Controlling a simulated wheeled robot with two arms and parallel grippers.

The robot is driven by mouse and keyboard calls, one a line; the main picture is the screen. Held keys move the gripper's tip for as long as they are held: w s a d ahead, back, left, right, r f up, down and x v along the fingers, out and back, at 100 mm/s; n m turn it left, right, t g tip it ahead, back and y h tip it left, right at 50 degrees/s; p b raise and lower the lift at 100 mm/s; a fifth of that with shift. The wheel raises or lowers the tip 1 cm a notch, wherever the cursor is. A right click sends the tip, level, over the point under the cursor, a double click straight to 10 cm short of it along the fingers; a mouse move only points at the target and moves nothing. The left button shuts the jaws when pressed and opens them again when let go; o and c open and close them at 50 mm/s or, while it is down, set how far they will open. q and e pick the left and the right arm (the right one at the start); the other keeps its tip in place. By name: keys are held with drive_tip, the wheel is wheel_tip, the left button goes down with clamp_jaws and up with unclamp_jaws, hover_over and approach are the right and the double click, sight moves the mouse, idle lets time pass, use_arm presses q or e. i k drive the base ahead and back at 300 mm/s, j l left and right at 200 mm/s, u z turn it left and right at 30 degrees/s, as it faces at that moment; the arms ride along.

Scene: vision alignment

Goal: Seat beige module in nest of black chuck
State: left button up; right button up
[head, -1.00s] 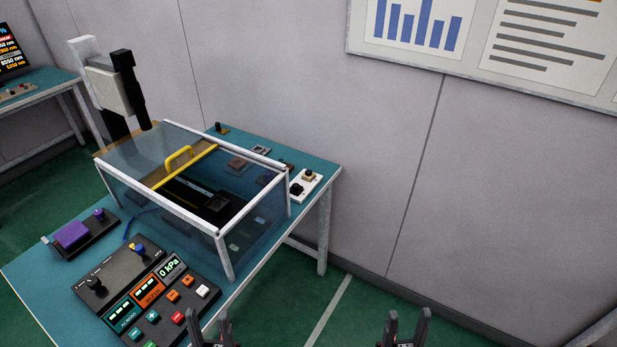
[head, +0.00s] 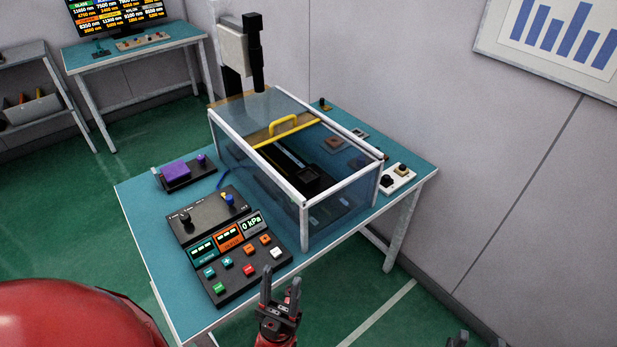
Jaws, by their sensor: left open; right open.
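My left gripper (head: 281,279) is open and empty in front of the table, near the control panel's front corner. My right gripper (head: 475,339) shows only its fingertips at the bottom edge, open, right of the table.
The enclosure has white rails (head: 345,193) and a yellow handle (head: 291,125). A control panel (head: 227,244) reads 0 kPa. A purple block (head: 176,171) sits on a dark base at left. A camera column (head: 255,55) stands behind.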

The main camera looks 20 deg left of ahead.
sight(307, 176)
drive_tip(key=i+l+u, duration=0.25)
drive_tip(key=i+l, duration=1.25)
drive_tip(key=i, duration=0.05)
